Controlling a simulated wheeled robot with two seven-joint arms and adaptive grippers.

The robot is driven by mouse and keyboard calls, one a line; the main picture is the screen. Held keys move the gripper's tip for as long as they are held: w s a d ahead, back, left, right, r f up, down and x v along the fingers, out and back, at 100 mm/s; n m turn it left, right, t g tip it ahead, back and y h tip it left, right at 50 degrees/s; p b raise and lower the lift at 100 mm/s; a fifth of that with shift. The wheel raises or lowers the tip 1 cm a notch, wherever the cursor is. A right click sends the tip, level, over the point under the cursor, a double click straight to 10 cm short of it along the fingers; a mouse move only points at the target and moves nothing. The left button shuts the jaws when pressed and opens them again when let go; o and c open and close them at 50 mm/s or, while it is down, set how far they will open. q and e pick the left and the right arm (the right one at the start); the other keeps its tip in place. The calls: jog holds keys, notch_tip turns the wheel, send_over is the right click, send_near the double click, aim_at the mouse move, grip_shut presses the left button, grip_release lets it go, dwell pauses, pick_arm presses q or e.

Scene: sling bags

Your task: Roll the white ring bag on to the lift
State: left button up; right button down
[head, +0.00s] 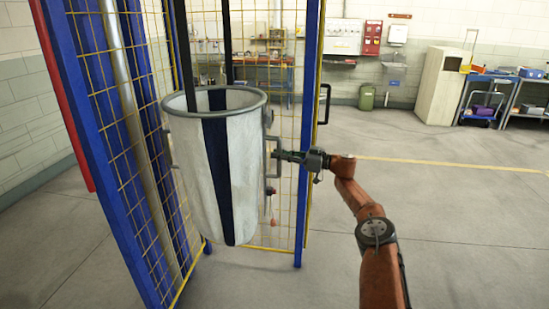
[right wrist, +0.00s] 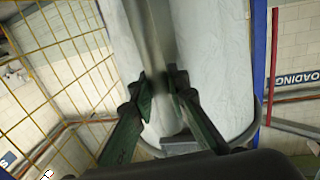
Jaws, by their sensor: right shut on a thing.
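The white ring bag (head: 183,150), white with a dark blue stripe and a grey ring rim, is upright between blue-framed yellow mesh panels in the head view. Black straps rise from its top. My right gripper (head: 280,155) is at the bag's right side, shut on a grey bar handle (head: 266,160) there. In the right wrist view, its fingers (right wrist: 160,88) close around a grey bar in front of the white cloth (right wrist: 215,60). The bag's underside is hard to make out. The mesh cage (head: 110,100) appears to be the lift. My left gripper is out of view.
A blue post (head: 307,130) stands close beside my right gripper. A red post (head: 62,95) is at the far left. A tall cabinet (head: 440,85), a green bin (head: 366,97) and a cart (head: 482,108) stand at the back. The floor at right is clear.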

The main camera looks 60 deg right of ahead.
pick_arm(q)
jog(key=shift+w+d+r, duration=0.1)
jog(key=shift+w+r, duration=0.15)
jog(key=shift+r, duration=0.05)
pick_arm(e)
jog(key=shift+s+d+r+h, duration=0.2)
jog(key=shift+d+r+h, duration=0.2)
jog(key=shift+d, duration=0.15)
jog(key=shift+r, duration=0.1)
jog(key=c, duration=2.3)
grip_release()
jog(key=o, duration=0.3)
jog(key=shift+d+f, duration=0.3)
jog(key=shift+d, duration=0.05)
jog(key=shift+o, duration=0.8)
jog(key=shift+w+a, duration=0.1)
jog(key=shift+a, duration=0.05)
jog(key=s+d, duration=0.1)
jog(key=s, duration=1.1)
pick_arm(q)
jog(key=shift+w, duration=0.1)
pick_arm(e)
jog(key=shift+d+f, duration=0.1)
